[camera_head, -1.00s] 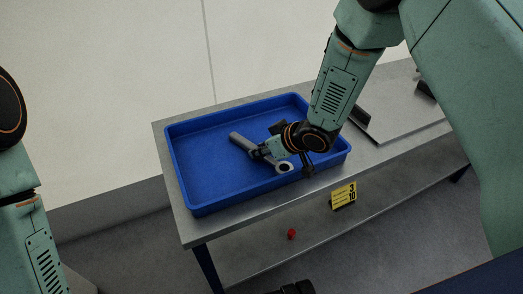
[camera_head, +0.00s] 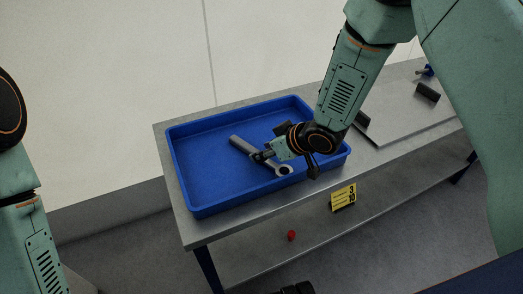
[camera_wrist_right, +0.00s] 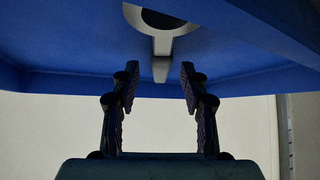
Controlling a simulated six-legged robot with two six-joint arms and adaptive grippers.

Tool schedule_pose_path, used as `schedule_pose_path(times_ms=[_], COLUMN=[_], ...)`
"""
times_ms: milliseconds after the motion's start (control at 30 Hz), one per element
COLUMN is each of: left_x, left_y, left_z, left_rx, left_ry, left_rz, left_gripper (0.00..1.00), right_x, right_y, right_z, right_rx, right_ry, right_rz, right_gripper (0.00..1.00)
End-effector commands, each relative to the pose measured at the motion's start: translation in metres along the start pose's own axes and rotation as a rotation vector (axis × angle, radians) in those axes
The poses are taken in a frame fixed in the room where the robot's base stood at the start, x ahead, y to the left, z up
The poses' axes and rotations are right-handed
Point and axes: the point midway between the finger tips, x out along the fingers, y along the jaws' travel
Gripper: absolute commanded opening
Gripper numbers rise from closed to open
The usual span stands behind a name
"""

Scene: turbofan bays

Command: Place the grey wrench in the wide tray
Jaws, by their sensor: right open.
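The grey wrench (camera_head: 243,145) lies in the wide blue tray (camera_head: 188,195), its ring end toward the tray's front wall. My right gripper (camera_head: 262,155) is at the wrench's middle and hides part of it. In the right wrist view the jaws of my right gripper (camera_wrist_right: 159,85) are spread apart with nothing held between them. The wrench (camera_wrist_right: 162,46) shows there just beyond the fingertips, against the blue tray (camera_wrist_right: 60,82). My left arm shows at the left edge of the head view, but its gripper cannot be made out.
The tray stands on a grey metal table (camera_head: 225,232). A grey board (camera_head: 400,112) with dark blocks lies to the right. A small red object (camera_head: 291,235) lies below. An unclear dark shape (camera_head: 296,288) is at the bottom edge.

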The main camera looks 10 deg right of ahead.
Motion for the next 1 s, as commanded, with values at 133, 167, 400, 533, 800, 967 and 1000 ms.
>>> schedule_pose_path(times_ms=[133, 167, 400, 533, 800, 967, 1000], left_x=[-0.015, -0.018, -0.031, -0.035, -0.036, -0.035, -0.035], left_y=[0.0, 0.0, 0.0, 0.0, 0.0, 0.0, 0.0], left_z=[0.0, 0.0, 0.0, 0.0, 0.0, 0.0, 0.0], left_rx=[0.0, 0.0, 0.0, 0.0, 0.0, 0.0, 0.0], left_ry=[0.0, 0.0, 0.0, 0.0, 0.0, 0.0, 0.0], left_rz=[0.0, 0.0, 0.0, 0.0, 0.0, 0.0, 0.0], left_gripper=[0.48, 0.48, 0.48, 0.48, 0.48, 0.48, 0.48], right_x=[-0.036, -0.043, -0.085, -0.098, -0.103, -0.103, -0.103], right_y=[0.001, 0.0, 0.001, 0.0, 0.0, 0.0, 0.0], right_z=[-0.004, -0.004, -0.003, -0.002, -0.001, -0.001, -0.001], right_rx=[0.005, 0.004, 0.004, 0.003, -0.001, -0.001, -0.001], right_ry=[0.004, 0.003, 0.004, 0.003, 0.002, 0.001, 0.001], right_rz=[0.001, 0.001, 0.001, 0.0, 0.0, 0.0, 0.0], right_gripper=[0.45, 0.45, 0.45, 0.45, 0.45, 0.45, 0.45])
